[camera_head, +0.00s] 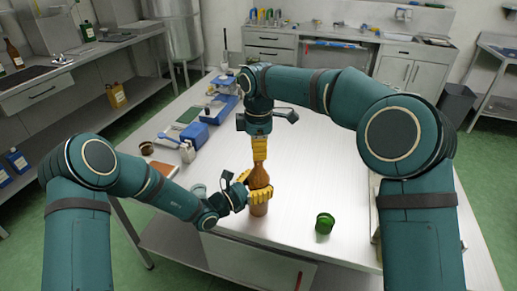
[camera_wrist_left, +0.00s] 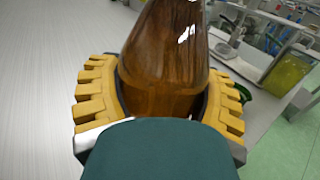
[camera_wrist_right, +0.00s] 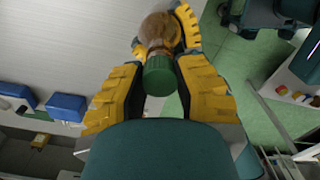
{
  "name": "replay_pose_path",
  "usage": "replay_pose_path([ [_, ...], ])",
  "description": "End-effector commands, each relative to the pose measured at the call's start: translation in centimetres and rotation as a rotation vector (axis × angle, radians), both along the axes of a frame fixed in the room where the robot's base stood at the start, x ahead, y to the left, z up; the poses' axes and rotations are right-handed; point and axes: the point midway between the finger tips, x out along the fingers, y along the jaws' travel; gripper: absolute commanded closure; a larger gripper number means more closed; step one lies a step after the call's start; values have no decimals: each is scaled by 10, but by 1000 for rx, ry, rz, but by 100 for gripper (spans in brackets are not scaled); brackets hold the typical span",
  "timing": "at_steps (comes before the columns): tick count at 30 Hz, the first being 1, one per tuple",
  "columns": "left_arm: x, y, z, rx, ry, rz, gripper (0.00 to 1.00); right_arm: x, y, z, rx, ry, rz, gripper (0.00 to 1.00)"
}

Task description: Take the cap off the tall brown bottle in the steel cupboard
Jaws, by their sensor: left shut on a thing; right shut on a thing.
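The tall brown bottle (camera_head: 258,209) is upright near the front edge of the steel table (camera_head: 295,180). My left gripper (camera_head: 262,197) is shut around its body, and the brown glass (camera_wrist_left: 165,75) fills the space between the fingers in the left wrist view. My right gripper (camera_head: 259,152) points down from above at the bottle's top. It is shut on the green cap (camera_wrist_right: 160,76), which shows between its fingertips in the right wrist view. The cap is in line with the bottle's neck; I cannot tell whether it is loose. In the head view the right fingers hide it.
A green container (camera_head: 324,223) stands on the table right of the bottle. Blue equipment (camera_head: 193,134) stands at the table's left side. The table's middle is mostly clear.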

Motion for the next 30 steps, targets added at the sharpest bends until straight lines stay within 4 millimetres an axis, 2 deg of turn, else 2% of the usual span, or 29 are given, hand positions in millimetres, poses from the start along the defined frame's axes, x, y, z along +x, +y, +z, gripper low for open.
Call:
replay_pose_path([
  [4,0,0,1,-1,-2,0,100,0,0,9,1,-2,0,100],
  [12,0,0,1,-1,-2,0,100,0,0,39,2,-2,-1,100],
  [19,0,0,1,-1,-2,0,100,0,0,40,0,0,0,100],
  [20,0,0,1,-1,-2,0,18,0,0,40,0,0,0,100],
  [21,0,0,1,-1,-2,0,4,0,0,40,0,0,0,100],
  [22,0,0,1,0,-1,0,0,0,0,40,0,0,0,100],
  [30,0,1,0,0,0,0,0,0,0,40,0,0,0,100],
])
